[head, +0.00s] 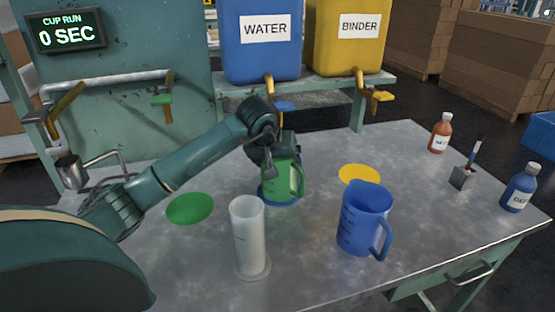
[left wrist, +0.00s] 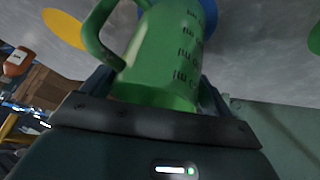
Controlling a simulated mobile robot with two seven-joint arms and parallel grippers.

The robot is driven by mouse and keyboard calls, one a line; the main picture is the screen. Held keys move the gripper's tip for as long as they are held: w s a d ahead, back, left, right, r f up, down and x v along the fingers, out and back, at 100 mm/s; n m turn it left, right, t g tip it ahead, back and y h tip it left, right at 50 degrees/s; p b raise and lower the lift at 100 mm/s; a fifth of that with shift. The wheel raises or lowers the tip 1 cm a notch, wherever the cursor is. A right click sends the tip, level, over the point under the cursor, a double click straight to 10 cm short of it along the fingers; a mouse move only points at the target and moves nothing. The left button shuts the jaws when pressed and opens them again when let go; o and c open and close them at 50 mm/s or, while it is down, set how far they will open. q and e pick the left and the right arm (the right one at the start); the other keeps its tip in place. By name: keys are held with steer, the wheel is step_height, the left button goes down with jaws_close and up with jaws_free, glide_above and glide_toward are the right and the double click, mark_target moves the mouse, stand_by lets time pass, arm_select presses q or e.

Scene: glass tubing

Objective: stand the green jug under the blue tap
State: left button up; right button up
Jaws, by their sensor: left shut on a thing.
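The green jug (head: 284,184) is upright over the blue disc (head: 280,204), in front of the blue water tank's tap. I cannot tell whether its base touches the disc. The blue tap (head: 283,106) hangs behind and above it. My left gripper (head: 270,166) is shut on the green jug at its upper part and hides some of its rim. In the left wrist view the jug (left wrist: 172,50) fills the space between the fingers, its handle to the left and the blue disc (left wrist: 208,10) beyond it. My right gripper is not in view.
A clear cylinder (head: 248,240) stands in front of the green jug, and a blue jug (head: 364,222) stands to the right. A green disc (head: 190,208) and yellow disc (head: 359,174) lie bare. Bottles (head: 440,134) stand at the table's right side.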

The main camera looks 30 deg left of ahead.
arm_select(q)
steer(key=o, duration=1.3)
steer(key=shift+f, duration=0.1)
steer(key=v, duration=1.2)
